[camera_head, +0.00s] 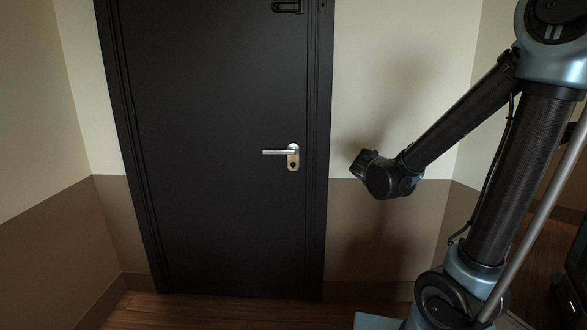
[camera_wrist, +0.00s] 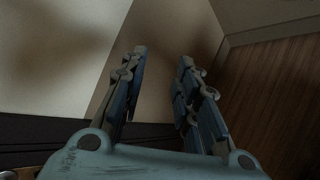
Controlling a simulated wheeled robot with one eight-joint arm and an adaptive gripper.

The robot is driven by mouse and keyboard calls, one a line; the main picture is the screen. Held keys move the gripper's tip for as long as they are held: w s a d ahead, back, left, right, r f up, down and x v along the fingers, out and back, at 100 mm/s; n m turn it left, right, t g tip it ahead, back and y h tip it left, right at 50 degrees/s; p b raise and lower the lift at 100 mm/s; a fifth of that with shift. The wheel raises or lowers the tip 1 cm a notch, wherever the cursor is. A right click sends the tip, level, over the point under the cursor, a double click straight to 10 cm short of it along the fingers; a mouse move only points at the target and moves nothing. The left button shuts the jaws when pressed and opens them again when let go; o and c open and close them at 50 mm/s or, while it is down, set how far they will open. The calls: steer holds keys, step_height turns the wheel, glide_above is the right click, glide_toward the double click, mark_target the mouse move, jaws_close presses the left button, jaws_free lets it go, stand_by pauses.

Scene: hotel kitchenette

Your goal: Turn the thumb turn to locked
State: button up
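The dark door (camera_head: 215,150) is shut in its frame. A silver lever handle (camera_head: 277,152) sits on its right side and points left. Below it on the same plate is the small dark thumb turn (camera_head: 293,165); it is too small to tell which way it points. My gripper (camera_wrist: 162,58) is open and empty in the wrist view, its two fingers apart. In the head view my wrist is to the right of the handle plate, in front of the wall and apart from the door. The fingers are mostly hidden there.
A dark latch (camera_head: 287,6) is at the top of the door. Cream and brown wall (camera_head: 365,225) lies right of the door frame (camera_head: 317,180). A metallic piece (camera_wrist: 10,174) shows at the wrist view's lower left corner. The wooden floor (camera_head: 180,312) before the door is clear.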

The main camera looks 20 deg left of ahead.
steer(key=w+a+n+t+y, duration=0.1)
steer(key=a+n, duration=0.2)
steer(key=a, duration=0.2)
steer(key=w+a+n+t, duration=0.2)
steer(key=a, duration=0.4)
steer(key=n+t+y, duration=0.4)
steer(key=n+y, duration=0.3)
steer(key=n, duration=0.6)
glide_toward(293, 164)
steer(key=x, duration=0.9)
jaws_close()
